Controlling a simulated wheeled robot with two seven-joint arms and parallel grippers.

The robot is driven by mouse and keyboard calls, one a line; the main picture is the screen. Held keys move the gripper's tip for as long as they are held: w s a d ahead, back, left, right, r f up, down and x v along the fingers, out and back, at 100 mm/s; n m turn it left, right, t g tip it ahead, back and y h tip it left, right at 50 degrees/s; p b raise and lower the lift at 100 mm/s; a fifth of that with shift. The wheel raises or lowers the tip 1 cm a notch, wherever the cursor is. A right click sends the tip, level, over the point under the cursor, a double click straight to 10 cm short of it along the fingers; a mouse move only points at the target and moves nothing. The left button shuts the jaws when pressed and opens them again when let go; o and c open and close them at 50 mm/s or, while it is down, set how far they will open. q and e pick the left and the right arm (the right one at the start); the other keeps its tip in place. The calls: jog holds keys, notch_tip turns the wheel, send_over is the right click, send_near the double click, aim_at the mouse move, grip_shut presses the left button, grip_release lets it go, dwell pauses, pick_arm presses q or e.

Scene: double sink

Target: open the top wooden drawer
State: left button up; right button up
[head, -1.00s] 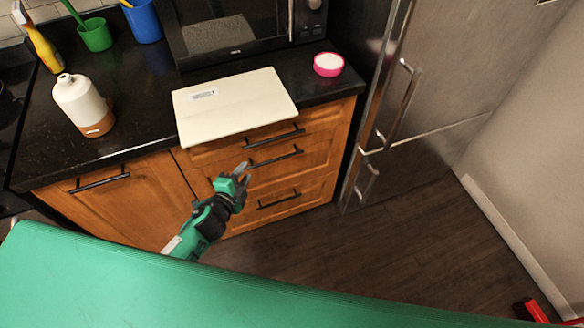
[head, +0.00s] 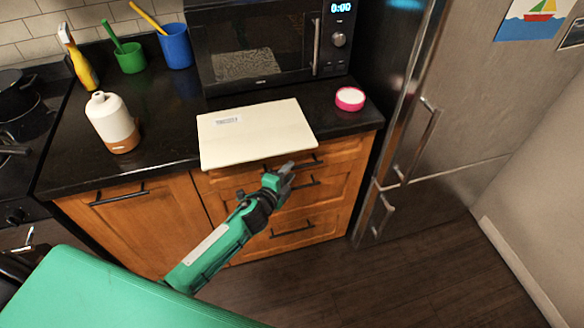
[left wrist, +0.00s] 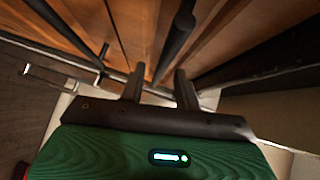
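The top wooden drawer (head: 345,148) is under the black counter and looks shut. A cream board overhangs part of its front. Its dark bar handle (head: 308,162) shows beside my left gripper (head: 286,172). The gripper's fingertips overlap the handle in the head view; I cannot tell there whether they touch. In the left wrist view, the left gripper (left wrist: 159,88) has its two fingers apart, and a dark bar handle (left wrist: 180,28) runs toward the gap between them. The fingers do not look closed on it. My right gripper is not in view.
Two lower drawers, with the bottom handle (head: 292,229), lie below. The cream board (head: 258,135) rests on the counter and juts over its edge. A steel fridge (head: 450,120) stands close at right. A wooden cupboard door (head: 140,225) is at left. The floor in front is clear.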

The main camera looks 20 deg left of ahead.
pick_arm(q)
jog(key=shift+x, duration=1.3)
jog(key=shift+c, duration=0.2)
grip_shut()
